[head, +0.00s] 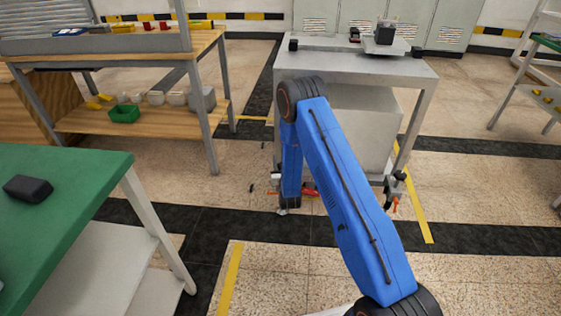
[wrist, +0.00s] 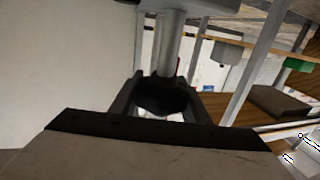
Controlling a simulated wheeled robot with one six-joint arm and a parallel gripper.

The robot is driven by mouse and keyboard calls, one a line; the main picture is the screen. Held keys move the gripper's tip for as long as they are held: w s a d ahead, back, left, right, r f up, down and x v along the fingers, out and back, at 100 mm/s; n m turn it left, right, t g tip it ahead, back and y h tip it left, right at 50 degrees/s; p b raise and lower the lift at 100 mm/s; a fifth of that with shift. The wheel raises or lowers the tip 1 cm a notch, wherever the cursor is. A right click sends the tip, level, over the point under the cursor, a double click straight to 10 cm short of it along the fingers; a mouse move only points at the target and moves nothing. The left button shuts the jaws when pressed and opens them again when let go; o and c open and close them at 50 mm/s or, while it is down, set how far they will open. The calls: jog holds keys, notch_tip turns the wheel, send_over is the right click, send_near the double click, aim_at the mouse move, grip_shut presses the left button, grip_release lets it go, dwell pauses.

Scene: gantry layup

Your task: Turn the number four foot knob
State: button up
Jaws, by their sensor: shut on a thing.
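A black foot knob (wrist: 165,99) sits at the end of a grey cylindrical stem (wrist: 171,45) in the wrist view. My gripper (wrist: 164,92) is shut around it, with a dark finger on each side. No number shows on the knob. In the head view my blue arm reaches down to the lower left front of a grey machine table (head: 355,68). My gripper and the held knob cannot be made out there. Another foot assembly with an orange part (head: 396,205) is at the table's right front leg.
A green-topped bench (head: 75,190) stands at the near left, with a dark block (head: 28,188) on it. A wooden workbench (head: 195,42) with a lower shelf and a green bin (head: 124,114) stands behind it. The floor right of my arm is open.

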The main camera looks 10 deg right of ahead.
jog(key=m+g+h, duration=0.1)
jog(key=m+h, duration=0.1)
jog(key=h, duration=0.1)
jog(key=d+m+h, duration=0.1)
jog(key=m+h, duration=0.1)
jog(key=h, duration=0.1)
jog(key=shift+s+d+g+h, duration=0.1)
jog(key=shift+s+g+h, duration=0.1)
jog(key=shift+g+h, duration=0.15)
jog(key=shift+s+d+m+g+h, duration=0.2)
jog(key=shift+m+g+h, duration=0.4)
jog(key=shift+m+h, duration=0.2)
jog(key=shift+s+d+m+g+h, duration=0.1)
jog(key=shift+d+m+g+h, duration=0.1)
jog(key=shift+m+g+h, duration=0.6)
jog(key=shift+s+d+m+g+h, duration=0.1)
jog(key=shift+d+m+g+h, duration=0.1)
jog(key=shift+m+g+h, duration=0.55)
jog(key=shift+d+h, duration=0.1)
jog(key=shift+h, duration=0.3)
jog(key=o, duration=1)
jog(key=shift+o, duration=0.2)
jog(key=v, duration=1.7)
jog(key=shift+s, duration=0.2)
